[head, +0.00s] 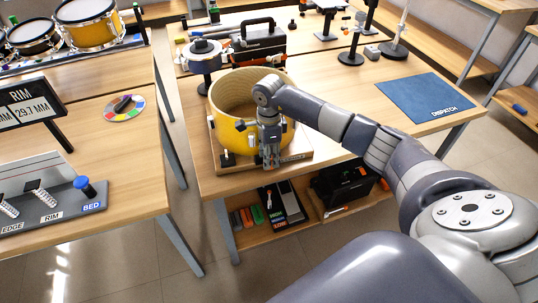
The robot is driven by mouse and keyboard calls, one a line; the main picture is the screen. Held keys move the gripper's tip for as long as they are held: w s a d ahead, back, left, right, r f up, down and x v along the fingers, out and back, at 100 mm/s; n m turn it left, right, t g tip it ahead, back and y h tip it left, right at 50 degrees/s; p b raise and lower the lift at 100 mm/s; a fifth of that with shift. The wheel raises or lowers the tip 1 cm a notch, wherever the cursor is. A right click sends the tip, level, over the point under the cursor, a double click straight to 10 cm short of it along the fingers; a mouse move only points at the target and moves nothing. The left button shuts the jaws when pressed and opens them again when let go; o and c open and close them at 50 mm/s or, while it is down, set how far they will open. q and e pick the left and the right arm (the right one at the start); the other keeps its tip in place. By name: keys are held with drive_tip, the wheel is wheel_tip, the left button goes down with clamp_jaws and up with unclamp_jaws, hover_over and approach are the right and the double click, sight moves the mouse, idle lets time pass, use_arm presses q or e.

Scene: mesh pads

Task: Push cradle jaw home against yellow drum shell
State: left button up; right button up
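The yellow drum shell (233,130) stands upright, open end up, on a wooden cradle board (217,158) at the front of the middle bench. My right gripper (271,160) points down at the near right side of the shell, in front of its wall. The fingers look close together, but I cannot tell whether they are shut or hold anything. Small dark and pale fittings (227,157) stand on the board at the shell's front. The cradle jaw is not clearly distinguishable; my gripper may cover it. My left gripper is out of view.
A blue dispatch mat (411,97) lies on the bench's right side. Behind the shell are a grey round device (203,52) and a toolbox (259,41). A shelf below holds a black case (343,184). The left bench carries finished drums (90,28) and a gauge board (55,215).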

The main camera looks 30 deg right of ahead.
idle(0.3)
wheel_tip(320, 180, up, 12)
idle(0.4)
drive_tip(key=shift+f, duration=0.1)
